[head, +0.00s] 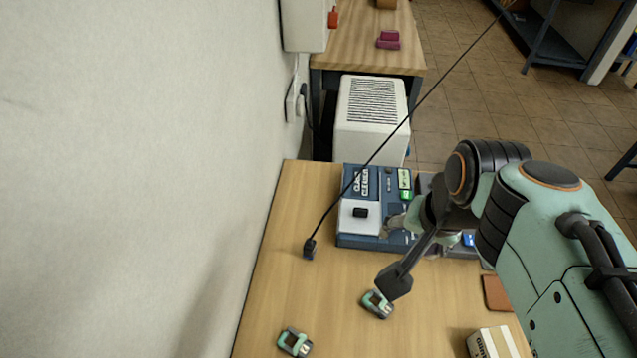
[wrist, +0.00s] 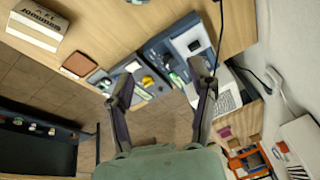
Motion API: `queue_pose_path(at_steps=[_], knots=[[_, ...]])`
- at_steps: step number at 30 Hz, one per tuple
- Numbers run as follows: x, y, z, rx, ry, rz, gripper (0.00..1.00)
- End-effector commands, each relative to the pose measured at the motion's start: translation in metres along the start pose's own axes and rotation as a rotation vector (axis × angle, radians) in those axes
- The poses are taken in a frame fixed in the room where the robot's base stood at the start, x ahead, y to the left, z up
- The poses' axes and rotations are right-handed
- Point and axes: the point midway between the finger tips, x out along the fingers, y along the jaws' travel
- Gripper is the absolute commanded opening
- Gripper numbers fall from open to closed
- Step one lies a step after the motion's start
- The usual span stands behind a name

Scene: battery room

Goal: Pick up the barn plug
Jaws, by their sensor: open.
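A black plug (head: 309,248) on a thin black cable stands on the wooden bench, left of the blue charger unit (head: 362,181); I take it to be the barn plug. The cable runs up to the top right. In the wrist view the cable shows at the top (wrist: 219,32), but the plug is not in view there. My gripper (wrist: 162,82) is open, with its two dark fingers spread and nothing between them. In the head view my arm reaches in from the right over the charger unit, and the gripper is to the right of the plug, apart from it.
Two small green-and-grey devices, one near my gripper (head: 378,304) and one at the front left (head: 294,342), lie on the bench. A cardboard box (head: 492,343) and a brown pad (head: 496,293) are at the right. The wall (head: 150,180) borders the left. Bench around the plug is clear.

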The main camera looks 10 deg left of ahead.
Motion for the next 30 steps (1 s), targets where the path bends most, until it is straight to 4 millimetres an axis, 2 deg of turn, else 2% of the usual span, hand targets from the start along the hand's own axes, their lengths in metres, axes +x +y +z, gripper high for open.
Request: queue_pose_path(at_steps=[1, 5, 7, 10, 13, 15, 18, 21, 23, 26, 30], knots=[[0.007, -0.013, -0.020, 0.024, 0.006, -0.004, 0.56], [0.039, -0.052, -0.065, 0.079, 0.013, -0.013, 0.56], [0.068, -0.076, -0.083, 0.093, -0.001, -0.011, 0.56], [0.121, -0.112, -0.092, 0.082, -0.044, 0.003, 0.56], [0.175, -0.137, -0.081, 0.035, -0.107, 0.034, 0.56], [0.208, -0.147, -0.064, -0.002, -0.161, 0.063, 0.56], [0.243, -0.151, -0.036, -0.044, -0.231, 0.104, 0.56], [0.261, -0.150, -0.016, -0.071, -0.275, 0.134, 0.56], [0.268, -0.150, -0.009, -0.082, -0.286, 0.140, 0.56], [0.277, -0.150, -0.005, -0.086, -0.284, 0.139, 0.56], [0.300, -0.146, 0.001, -0.086, -0.286, 0.139, 0.56]])
